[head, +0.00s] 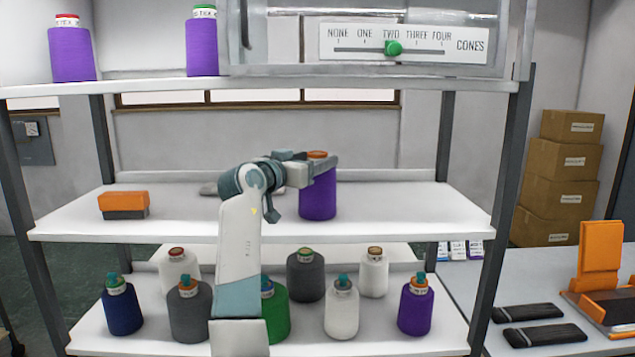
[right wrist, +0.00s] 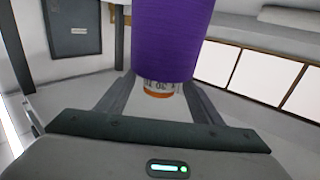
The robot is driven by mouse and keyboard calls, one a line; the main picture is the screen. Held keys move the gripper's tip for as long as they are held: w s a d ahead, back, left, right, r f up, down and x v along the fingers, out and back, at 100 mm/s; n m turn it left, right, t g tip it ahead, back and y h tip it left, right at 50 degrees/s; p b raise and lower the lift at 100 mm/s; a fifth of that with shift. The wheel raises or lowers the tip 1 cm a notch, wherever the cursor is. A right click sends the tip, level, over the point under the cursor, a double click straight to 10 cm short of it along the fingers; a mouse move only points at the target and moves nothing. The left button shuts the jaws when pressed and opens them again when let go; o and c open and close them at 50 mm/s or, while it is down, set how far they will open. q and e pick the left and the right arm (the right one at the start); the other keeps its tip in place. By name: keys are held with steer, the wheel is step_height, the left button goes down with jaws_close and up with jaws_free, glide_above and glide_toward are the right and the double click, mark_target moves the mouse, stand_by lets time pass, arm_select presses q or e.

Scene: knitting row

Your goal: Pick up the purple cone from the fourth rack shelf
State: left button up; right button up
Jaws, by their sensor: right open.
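A purple cone (head: 317,198) with an orange top stands upright on the middle shelf (head: 400,213) of the rack. My right gripper (head: 322,163) is at the top of this cone, with its fingers open. In the right wrist view the purple cone (right wrist: 172,40) appears upside down, its labelled orange-rimmed top between the two fingers (right wrist: 160,92). Whether a finger touches it I cannot tell. Other purple cones stand on the upper shelf at the left (head: 71,54) and centre left (head: 202,47), and on the lower shelf at the right (head: 415,310). My left gripper is out of view.
An orange and grey box (head: 124,205) lies on the middle shelf's left. Several grey, white, green and blue cones crowd the lower shelf. A sign with a green slider (head: 393,48) points near TWO. Cardboard boxes (head: 560,170) and a side table (head: 470,285) stand at right.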

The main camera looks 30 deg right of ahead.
steer(key=shift+w+d+f, duration=0.1)
steer(key=shift+w+d, duration=0.1)
steer(key=shift+d, duration=0.2)
steer(key=shift+w+d+r+p, duration=0.2)
steer(key=shift+d+p, duration=0.15)
steer(key=shift+p, duration=0.2)
steer(key=shift+p+x, duration=1.4)
steer(key=shift+x, duration=0.35)
steer(key=shift+w+d+f, duration=0.15)
steer(key=shift+w+d, duration=0.05)
steer(key=shift+d, duration=0.2)
jaws_close()
